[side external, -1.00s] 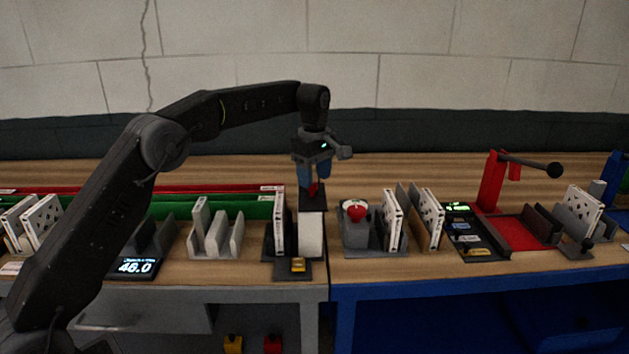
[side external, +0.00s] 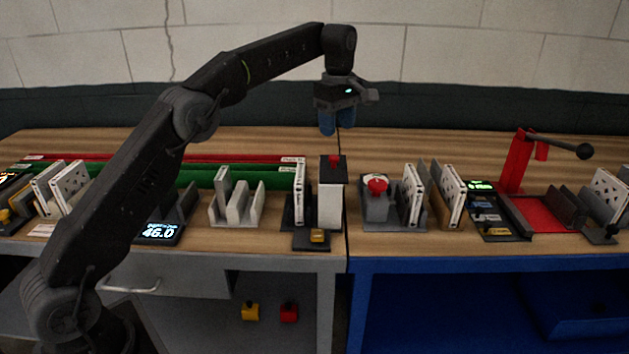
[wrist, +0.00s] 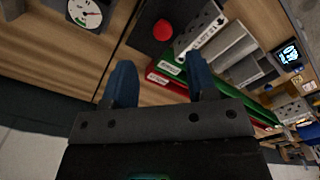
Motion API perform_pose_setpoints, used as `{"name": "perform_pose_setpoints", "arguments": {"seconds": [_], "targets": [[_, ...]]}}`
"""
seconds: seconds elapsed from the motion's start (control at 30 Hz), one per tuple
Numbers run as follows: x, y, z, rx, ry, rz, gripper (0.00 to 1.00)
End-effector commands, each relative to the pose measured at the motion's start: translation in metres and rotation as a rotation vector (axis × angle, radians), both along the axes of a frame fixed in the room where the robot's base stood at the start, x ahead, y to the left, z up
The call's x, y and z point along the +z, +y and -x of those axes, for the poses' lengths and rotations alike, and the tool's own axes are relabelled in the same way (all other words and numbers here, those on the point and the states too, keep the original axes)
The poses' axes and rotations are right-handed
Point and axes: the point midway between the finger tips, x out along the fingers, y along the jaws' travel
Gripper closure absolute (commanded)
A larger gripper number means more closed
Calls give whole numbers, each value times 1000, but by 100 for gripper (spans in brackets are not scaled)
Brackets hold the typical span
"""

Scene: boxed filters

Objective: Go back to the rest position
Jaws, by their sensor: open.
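My gripper (side external: 337,122) hangs in the air above the bench, fingers pointing down, above and slightly behind a white block with a dark top and red button (side external: 331,192). Its two blue fingers are apart with nothing between them.
Green and red trays (side external: 205,175) lie left, near grey holders (side external: 236,205) and a display reading 46.0 (side external: 160,232). The bench's back strip is clear.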

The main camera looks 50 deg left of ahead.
Motion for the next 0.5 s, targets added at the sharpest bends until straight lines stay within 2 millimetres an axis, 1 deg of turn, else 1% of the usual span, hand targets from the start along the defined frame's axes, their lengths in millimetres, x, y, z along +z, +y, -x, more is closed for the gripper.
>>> {"name": "perform_pose_setpoints", "arguments": {"seconds": [0.13,0.23,0.3,0.37,0.4,0.47,0.5], "targets": [[16,-4,11,-69,-25,-3,47],[36,-11,30,-179,-60,-11,47],[51,-16,49,-277,-90,-21,47],[61,-20,67,-363,-116,-33,47],[66,-23,79,-421,-133,-41,47],[73,-27,99,-506,-159,-55,47],[76,-30,113,-564,-175,-65,47]]}}
